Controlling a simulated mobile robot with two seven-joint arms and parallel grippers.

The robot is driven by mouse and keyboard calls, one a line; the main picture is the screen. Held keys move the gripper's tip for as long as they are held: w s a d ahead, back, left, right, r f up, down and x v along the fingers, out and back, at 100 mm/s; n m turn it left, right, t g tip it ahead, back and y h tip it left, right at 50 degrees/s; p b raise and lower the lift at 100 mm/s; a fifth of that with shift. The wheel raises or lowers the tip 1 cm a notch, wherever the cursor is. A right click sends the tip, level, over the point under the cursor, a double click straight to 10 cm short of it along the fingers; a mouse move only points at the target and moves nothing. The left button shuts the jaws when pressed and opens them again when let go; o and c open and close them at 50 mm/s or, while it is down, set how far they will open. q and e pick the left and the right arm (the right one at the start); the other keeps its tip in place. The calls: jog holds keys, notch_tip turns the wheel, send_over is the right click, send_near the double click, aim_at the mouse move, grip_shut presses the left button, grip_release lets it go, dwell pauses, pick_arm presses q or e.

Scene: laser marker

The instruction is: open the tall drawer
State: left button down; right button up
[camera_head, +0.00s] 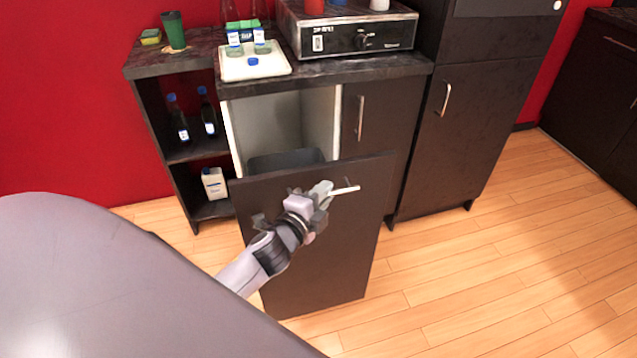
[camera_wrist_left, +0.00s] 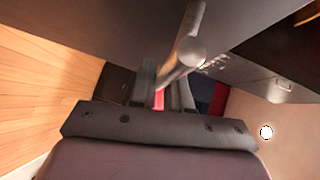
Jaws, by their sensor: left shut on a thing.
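The tall drawer (camera_head: 335,255) stands pulled out from the cabinet, with its dark front panel well forward of the cabinet face. Behind the panel, a grey bin (camera_head: 285,160) and the pale cabinet interior show. My left gripper (camera_head: 321,193) is at the upper part of the panel, shut on the drawer's light metal handle (camera_head: 346,190). In the left wrist view, the handle (camera_wrist_left: 190,47) runs between the fingers (camera_wrist_left: 165,92), close to the dark panel. The fingers hide part of the handle. My right gripper is not in view.
Open shelves (camera_head: 190,152) with bottles stand on the left. A closed cabinet door (camera_head: 470,130) is on the right. The wooden floor (camera_head: 480,270) is clear at right.

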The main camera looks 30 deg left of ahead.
pick_arm(q)
jog(key=shift+s+d, duration=1.25)
jog(key=shift+d, duration=0.15)
jog(key=c, duration=1.2)
grip_release()
jog(key=s+r, duration=0.1)
jog(key=s, duration=0.6)
jog(key=shift+d, duration=0.25)
